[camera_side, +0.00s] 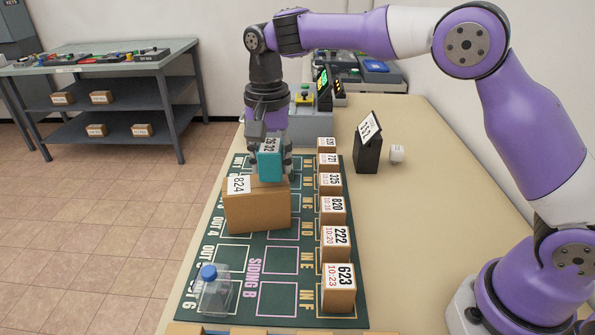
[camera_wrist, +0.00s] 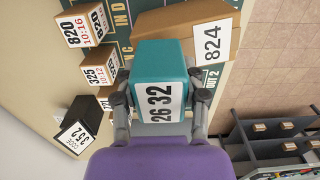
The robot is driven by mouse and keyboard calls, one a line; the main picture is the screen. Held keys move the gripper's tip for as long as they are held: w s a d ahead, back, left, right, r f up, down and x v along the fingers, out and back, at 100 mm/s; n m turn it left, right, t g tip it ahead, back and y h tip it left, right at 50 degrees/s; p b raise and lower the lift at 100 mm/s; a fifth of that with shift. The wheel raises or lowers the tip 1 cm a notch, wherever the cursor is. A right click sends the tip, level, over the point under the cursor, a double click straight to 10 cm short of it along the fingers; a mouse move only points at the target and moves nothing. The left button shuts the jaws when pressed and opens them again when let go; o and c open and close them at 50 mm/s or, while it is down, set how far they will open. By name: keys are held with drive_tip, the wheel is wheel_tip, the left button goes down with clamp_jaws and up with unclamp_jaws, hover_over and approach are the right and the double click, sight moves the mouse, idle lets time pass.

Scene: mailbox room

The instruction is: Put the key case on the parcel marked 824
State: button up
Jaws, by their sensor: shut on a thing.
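The parcel shows behind the case in the wrist view (camera_wrist: 185,20).
A column of small numbered parcels (camera_side: 338,285) stands along the mat's right side. A clear container with a blue lid (camera_side: 213,290) stands at the front left.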

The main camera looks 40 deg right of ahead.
drive_tip(key=shift+f, duration=0.9)
drive_tip(key=shift+f, duration=0.15)
drive_tip(key=o, duration=1.2)
